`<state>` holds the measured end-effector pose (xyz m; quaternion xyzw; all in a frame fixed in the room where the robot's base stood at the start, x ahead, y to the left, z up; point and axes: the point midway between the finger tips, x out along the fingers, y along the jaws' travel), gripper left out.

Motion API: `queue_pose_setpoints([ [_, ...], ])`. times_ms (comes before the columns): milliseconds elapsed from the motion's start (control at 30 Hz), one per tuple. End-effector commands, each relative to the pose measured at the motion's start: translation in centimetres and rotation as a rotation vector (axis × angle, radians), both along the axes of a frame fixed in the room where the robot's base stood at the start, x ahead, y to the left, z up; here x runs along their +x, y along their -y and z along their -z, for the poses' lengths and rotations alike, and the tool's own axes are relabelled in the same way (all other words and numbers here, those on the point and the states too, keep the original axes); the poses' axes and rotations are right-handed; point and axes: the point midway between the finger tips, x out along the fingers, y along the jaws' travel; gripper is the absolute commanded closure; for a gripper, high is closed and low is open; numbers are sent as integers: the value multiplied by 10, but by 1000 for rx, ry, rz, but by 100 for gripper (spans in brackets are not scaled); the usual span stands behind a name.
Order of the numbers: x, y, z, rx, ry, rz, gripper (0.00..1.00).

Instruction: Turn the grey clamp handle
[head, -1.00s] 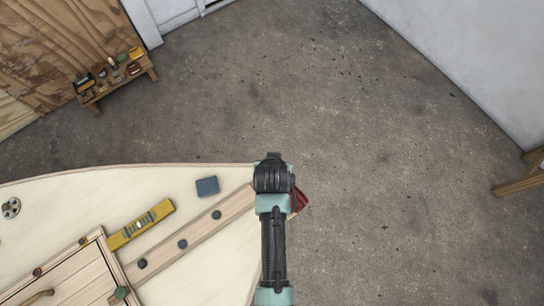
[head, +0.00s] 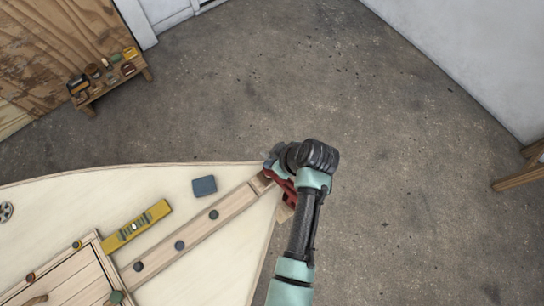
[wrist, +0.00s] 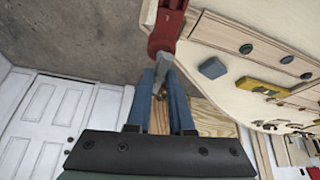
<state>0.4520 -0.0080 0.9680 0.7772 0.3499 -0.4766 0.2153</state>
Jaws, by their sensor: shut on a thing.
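The red clamp (head: 288,192) sits on the edge of the pale plywood hull (head: 215,245), at the end of a wooden strip. In the head view my arm covers part of it and hides the handle. In the wrist view the red clamp (wrist: 166,32) is at the top centre. Its grey handle (wrist: 163,64) reaches down from it between my fingertips. My gripper (wrist: 163,78) is shut on the grey handle, with one blue finger on each side.
A yellow level (head: 137,226) and a blue-grey block (head: 204,186) lie on the hull. A wooden strip (head: 235,204) with dark knobs runs to the clamp. A low bench (head: 110,80) with small items stands at the back left. The concrete floor right of the hull is clear.

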Motion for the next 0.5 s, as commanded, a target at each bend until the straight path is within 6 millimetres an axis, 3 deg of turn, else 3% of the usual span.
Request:
queue_pose_setpoints([
  [33, -4, 3, 7, -5, -13, -32, 100],
  [500, -4, 3, 6, -11, -8, -239, 100],
])
